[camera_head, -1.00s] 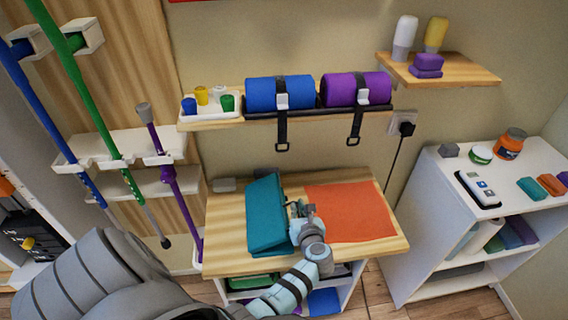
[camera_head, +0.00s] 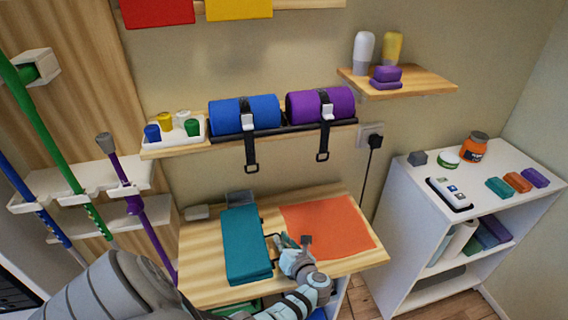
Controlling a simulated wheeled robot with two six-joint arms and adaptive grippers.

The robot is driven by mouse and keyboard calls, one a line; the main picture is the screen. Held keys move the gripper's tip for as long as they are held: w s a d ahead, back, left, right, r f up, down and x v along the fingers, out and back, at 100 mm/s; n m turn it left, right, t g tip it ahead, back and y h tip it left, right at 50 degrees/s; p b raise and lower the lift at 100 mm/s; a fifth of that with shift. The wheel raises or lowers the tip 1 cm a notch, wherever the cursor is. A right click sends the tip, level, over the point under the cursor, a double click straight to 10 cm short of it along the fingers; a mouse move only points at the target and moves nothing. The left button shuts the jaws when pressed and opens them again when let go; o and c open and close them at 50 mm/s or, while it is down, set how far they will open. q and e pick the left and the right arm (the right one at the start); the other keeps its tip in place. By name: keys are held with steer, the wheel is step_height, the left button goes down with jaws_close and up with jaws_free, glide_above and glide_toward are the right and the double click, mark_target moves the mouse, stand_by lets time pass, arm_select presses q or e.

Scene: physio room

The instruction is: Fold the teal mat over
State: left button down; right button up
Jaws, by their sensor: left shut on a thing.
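The teal mat (camera_head: 245,248) lies on the wooden tabletop (camera_head: 203,268) as a narrow, doubled-looking slab left of the orange sheet. Its long sides run from back to front. My left gripper (camera_head: 276,242) is at its right edge, low over the table, shut on the mat. The fingers partly hide that edge, so the exact grip is hard to see. My right gripper is not in view.
The orange sheet (camera_head: 330,228) lies flat at the right of the tabletop. A shelf above holds a blue roll (camera_head: 240,116) and a purple roll (camera_head: 318,106) with hanging straps. A white cabinet (camera_head: 403,240) stands to the right.

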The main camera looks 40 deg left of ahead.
arm_select(q)
steer(key=c, duration=2)
jaws_free()
steer(key=shift+a+r, duration=0.1)
steer(key=shift+a, duration=0.25)
steer(key=shift+f, duration=0.2)
steer(key=shift+d+r, duration=0.1)
steer(key=shift+d, duration=0.2)
steer(key=v, duration=0.7)
steer(key=shift+s+d+r, duration=0.1)
steer(key=shift+d, duration=0.05)
